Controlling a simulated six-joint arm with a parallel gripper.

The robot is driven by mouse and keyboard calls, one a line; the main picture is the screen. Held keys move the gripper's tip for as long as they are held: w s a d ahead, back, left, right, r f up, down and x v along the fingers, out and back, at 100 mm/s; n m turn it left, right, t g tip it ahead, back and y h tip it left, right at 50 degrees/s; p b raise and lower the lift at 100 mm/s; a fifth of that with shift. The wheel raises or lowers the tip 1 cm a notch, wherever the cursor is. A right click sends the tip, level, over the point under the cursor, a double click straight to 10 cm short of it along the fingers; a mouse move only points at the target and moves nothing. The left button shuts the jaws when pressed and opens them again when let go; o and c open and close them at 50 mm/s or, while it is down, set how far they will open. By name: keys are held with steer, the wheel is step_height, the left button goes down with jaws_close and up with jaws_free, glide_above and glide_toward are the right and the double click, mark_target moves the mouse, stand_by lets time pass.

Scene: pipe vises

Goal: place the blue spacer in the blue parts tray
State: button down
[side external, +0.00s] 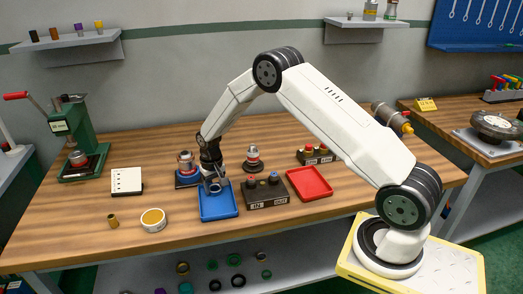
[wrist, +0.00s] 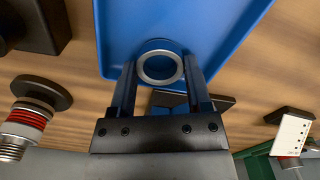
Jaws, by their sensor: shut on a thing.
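My gripper (side external: 213,186) is low over the blue parts tray (side external: 220,210) in the side view, near the tray's back end. In the wrist view, its two fingers (wrist: 160,68) are shut on a ring-shaped piece, the blue spacer (wrist: 160,44), which looks blue on its outer side with a grey rim. The spacer's open hole faces the wrist camera. The blue tray (wrist: 230,25) lies behind the spacer in that view, with its edge passing near the fingertips. I cannot tell whether the spacer touches the tray floor.
A dark block with red and blue tops (side external: 265,194) stands close right of the tray, with a red tray (side external: 309,183) beyond. A vise-like fixture (side external: 186,170) stands behind left. A round yellow-topped tin (side external: 153,220) sits front left. Bare wood lies between.

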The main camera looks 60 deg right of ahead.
steer(key=shift+f, duration=0.1)
jaws_free()
stand_by(0.4)
step_height(320, 180, up, 12)
steer(key=shift+r, duration=0.1)
stand_by(0.6)
stand_by(0.5)
steer(key=s+a+r+n+t, duration=0.1)
steer(key=s+a, duration=0.2)
steer(key=s, duration=0.4)
steer(key=s+a+n, duration=0.2)
steer(key=s+a, duration=0.1)
steer(key=s, duration=0.5)
steer(key=s+a+r+n+t, duration=0.1)
steer(key=s+a, duration=0.3)
steer(key=s, duration=0.4)
steer(key=shift+s+r+n+t, duration=0.2)
steer(key=shift+r+n+t, duration=0.1)
steer(key=shift+r, duration=0.05)
